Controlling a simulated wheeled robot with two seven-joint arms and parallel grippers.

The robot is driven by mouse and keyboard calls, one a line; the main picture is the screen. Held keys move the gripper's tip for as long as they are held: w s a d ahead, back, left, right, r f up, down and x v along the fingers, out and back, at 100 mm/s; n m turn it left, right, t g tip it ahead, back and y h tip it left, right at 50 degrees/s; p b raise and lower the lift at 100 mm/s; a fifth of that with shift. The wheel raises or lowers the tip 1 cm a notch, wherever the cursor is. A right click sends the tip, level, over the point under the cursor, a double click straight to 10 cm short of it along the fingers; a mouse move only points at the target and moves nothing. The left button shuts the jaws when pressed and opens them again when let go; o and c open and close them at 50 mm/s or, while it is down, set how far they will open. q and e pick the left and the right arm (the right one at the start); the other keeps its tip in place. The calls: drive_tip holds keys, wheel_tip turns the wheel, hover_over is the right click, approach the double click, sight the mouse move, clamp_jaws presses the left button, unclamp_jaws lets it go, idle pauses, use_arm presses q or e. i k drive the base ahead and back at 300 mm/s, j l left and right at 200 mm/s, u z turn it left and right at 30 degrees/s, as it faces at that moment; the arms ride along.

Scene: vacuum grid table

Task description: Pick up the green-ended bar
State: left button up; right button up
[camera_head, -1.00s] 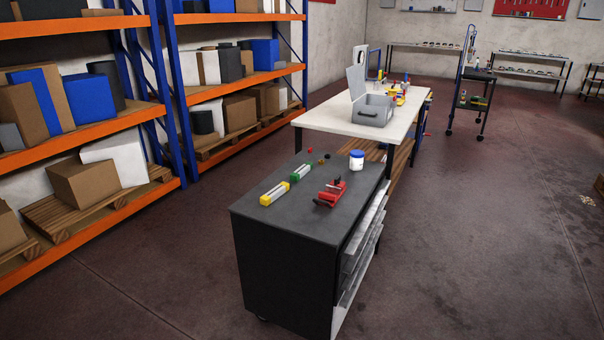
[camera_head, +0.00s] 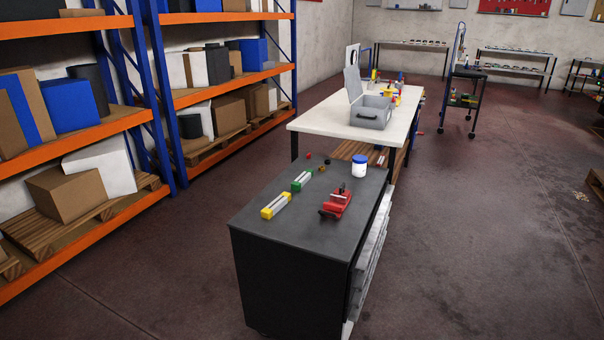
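The green-ended bar (camera_head: 301,181) lies on the dark top of a drawer cabinet (camera_head: 300,226). It has a pale middle and green ends. A similar yellow-ended bar (camera_head: 275,206) lies just in front of it and to the left, apart from it. Neither of my grippers shows in the head view, so their state is hidden.
A red vise (camera_head: 337,203) and a white jar with a blue lid (camera_head: 359,166) stand on the cabinet, right of the bars. Small red and dark pieces lie behind. A white table (camera_head: 330,124) with a grey box stands beyond. Orange shelves (camera_head: 80,144) line the left; floor is open right.

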sight(303, 179)
drive_tip(key=i+j+z, duration=0.1)
drive_tip(key=i+j, duration=0.45)
drive_tip(key=j, duration=0.15)
drive_tip(key=i+j+z, duration=0.25)
drive_tip(key=i+j, duration=0.25)
drive_tip(key=j, duration=0.25)
drive_tip(key=i+j, duration=0.25)
drive_tip(key=j, duration=0.15)
drive_tip(key=i+j+z, duration=0.15)
drive_tip(key=j, duration=0.25)
drive_tip(key=i+j+z, duration=0.1)
drive_tip(key=i+j, duration=0.2)
drive_tip(key=j, duration=0.1)
